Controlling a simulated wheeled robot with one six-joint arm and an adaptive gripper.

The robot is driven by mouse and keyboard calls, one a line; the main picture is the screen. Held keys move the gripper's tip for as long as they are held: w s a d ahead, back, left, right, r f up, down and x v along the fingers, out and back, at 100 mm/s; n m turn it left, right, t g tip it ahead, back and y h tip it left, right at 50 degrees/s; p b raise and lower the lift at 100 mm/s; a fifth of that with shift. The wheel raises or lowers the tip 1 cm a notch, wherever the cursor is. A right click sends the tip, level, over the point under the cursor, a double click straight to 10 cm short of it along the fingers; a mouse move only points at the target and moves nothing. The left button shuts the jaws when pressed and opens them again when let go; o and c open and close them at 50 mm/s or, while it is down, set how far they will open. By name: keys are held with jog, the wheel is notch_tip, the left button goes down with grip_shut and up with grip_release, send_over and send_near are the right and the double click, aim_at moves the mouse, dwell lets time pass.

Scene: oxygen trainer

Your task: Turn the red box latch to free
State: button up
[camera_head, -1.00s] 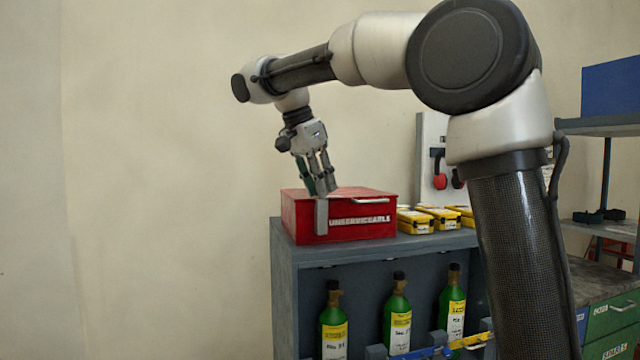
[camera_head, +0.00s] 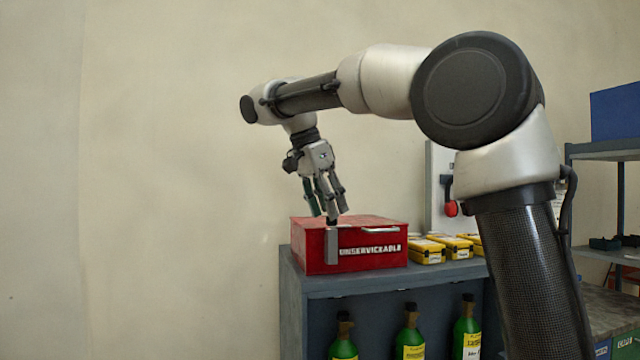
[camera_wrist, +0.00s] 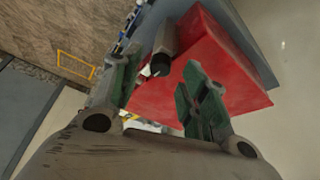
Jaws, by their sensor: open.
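The red box (camera_head: 365,256) marked UNSERVICEABLE stands on the grey cabinet. Its latch (camera_head: 332,248) is a grey bar that hangs upright at the left of the front face, with a dark end at the top. My gripper (camera_head: 328,215) is open, pointing down just above the top of the latch. In the wrist view, the grey latch (camera_wrist: 165,46) with its dark end shows beyond and between the green-padded fingers of my gripper (camera_wrist: 160,78), against the red box (camera_wrist: 215,62). I cannot tell whether a finger touches the latch.
Yellow cases (camera_head: 427,250) sit on the cabinet (camera_head: 292,300) just right of the box. Green bottles (camera_head: 410,335) stand in the cabinet below. A board with red items (camera_head: 451,208) rises behind. The space left of the box is clear.

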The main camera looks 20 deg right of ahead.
jog(key=v, duration=1)
jog(key=s+d+f+n+y, duration=0.2)
jog(key=s+d+f+n, duration=0.6)
jog(key=d, duration=0.5)
jog(key=s+d+f+n+t+y, duration=0.1)
jog(key=s+d+f+n, duration=0.1)
jog(key=s+f, duration=0.6)
jog(key=s+d+f+n+t+y, duration=0.1)
jog(key=s+d+f+n, duration=0.2)
jog(key=s+f, duration=0.6)
notch_tip(320, 180, down, 6)
jog(key=shift+d+r+n+t, duration=0.1)
jog(key=shift+d+n+t, duration=0.25)
jog(key=shift+d, duration=0.4)
jog(key=shift+s, duration=0.1)
jog(key=shift+c, duration=0.2)
